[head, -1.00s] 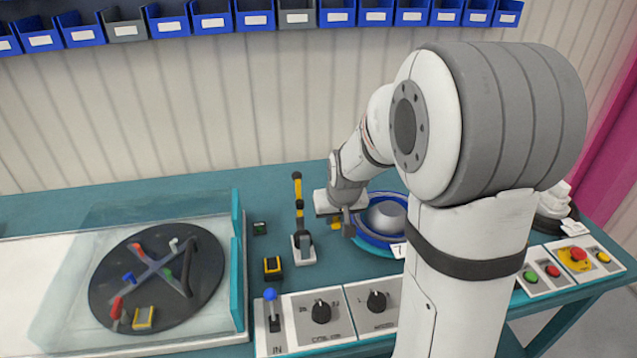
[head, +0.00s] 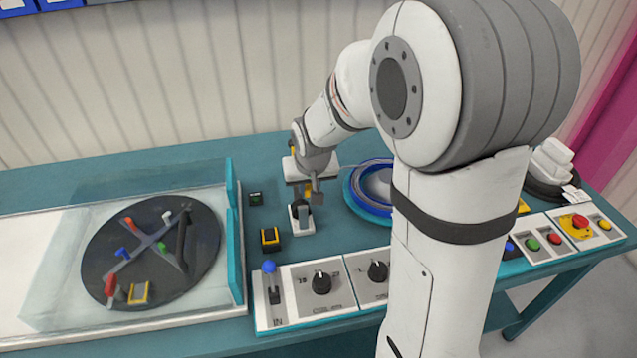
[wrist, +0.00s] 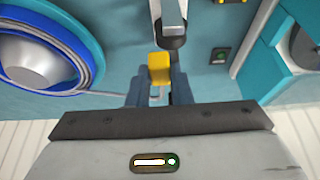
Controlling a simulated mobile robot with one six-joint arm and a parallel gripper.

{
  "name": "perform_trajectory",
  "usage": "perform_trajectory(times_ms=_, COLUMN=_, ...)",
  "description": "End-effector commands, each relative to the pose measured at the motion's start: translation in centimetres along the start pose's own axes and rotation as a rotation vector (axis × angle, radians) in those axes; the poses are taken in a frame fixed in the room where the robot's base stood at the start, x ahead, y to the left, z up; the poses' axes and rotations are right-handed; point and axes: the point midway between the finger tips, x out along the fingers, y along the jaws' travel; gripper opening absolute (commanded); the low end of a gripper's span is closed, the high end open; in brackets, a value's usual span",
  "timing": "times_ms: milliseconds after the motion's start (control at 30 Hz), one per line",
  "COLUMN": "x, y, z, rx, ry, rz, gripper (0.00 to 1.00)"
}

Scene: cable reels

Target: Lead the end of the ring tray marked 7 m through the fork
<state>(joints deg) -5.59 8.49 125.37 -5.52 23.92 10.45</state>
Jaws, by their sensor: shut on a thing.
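The ring tray (head: 354,202) has blue rings around a pale hub and is partly behind my arm. It also shows at the left of the wrist view (wrist: 97,62). My gripper (head: 309,193) is shut on a yellow end piece (wrist: 160,69). A thin pale cable (wrist: 108,93) runs from the tray side toward the fingers. A small white stand with a grey upright (head: 302,218) is just below my gripper in the head view; it may be the fork. Whether the end piece touches it I cannot tell. The 7 m label is hidden now.
A black and yellow block (head: 270,239) and a small dark box (head: 255,199) lie left of the stand. A control panel with a blue-knobbed lever (head: 269,268) runs along the front. A clear-walled enclosure with a dark disc (head: 150,250) is at the left.

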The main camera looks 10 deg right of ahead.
Motion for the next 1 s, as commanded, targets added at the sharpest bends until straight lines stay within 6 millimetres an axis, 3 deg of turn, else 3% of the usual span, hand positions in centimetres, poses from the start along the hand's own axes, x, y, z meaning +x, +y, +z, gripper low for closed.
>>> perform_trajectory(times_ms=600, x=0.1, y=-6.3, z=0.0, rx=-0.002, ry=0.002, rz=-0.002, gripper=0.0)
perform_trajectory(times_ms=1000, x=0.0, y=-7.9, z=0.0, rx=-0.001, ry=0.002, rz=-0.001, gripper=0.0)
